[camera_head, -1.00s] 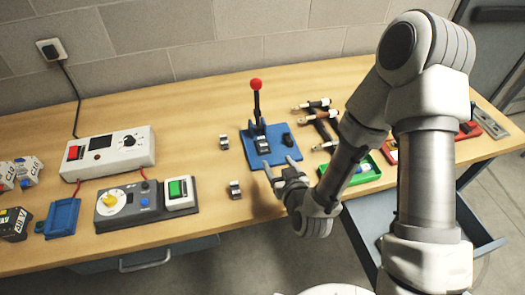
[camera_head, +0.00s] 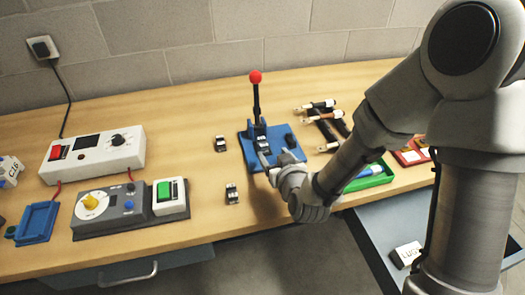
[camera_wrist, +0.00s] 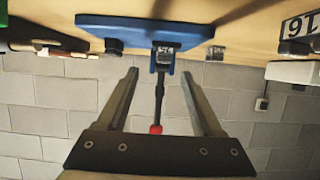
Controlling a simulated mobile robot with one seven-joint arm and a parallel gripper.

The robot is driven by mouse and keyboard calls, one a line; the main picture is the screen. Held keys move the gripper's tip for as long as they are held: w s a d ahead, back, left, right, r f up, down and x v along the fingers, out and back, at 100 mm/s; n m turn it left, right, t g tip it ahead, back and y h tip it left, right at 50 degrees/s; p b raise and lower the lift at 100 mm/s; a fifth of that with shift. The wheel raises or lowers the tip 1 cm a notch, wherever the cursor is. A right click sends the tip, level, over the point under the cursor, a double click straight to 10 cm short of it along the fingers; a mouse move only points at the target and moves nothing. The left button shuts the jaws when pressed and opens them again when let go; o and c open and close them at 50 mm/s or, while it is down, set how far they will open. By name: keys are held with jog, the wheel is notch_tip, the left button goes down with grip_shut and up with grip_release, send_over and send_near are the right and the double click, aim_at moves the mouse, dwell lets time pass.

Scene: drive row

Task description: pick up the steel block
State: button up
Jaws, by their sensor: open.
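Small steel-grey blocks with pale labels show in the head view: one on the bench (camera_head: 220,143), one nearer the front edge (camera_head: 232,193), and one (camera_head: 263,145) at the foot of the lever on the blue plate (camera_head: 248,157). I cannot tell which one the task names. In the wrist view, where the scene is upside down, the labelled block on the plate (camera_wrist: 165,53) appears beyond the fingertips, between their lines. My gripper (camera_head: 273,160) is open and empty at the front of the blue plate; its fingers (camera_wrist: 159,75) show apart in the wrist view.
A black lever with a red knob (camera_head: 255,77) rises from the plate. Copper-ended cables (camera_head: 322,125) and a green tray (camera_head: 372,178) lie to the right. A control box (camera_head: 95,155) and a switch panel (camera_head: 130,205) stand left. An open drawer (camera_head: 385,235) juts out at front right.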

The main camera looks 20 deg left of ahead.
aim_at(264, 147)
jog(key=shift+s+a+x, duration=0.15)
jog(key=shift+x, duration=1.45)
jog(key=shift+s+a+x, duration=0.1)
jog(key=shift+a+x, duration=0.05)
jog(key=shift+x, duration=1.45)
jog(key=shift+f, duration=0.15)
jog(key=shift+c, duration=0.3)
grip_shut()
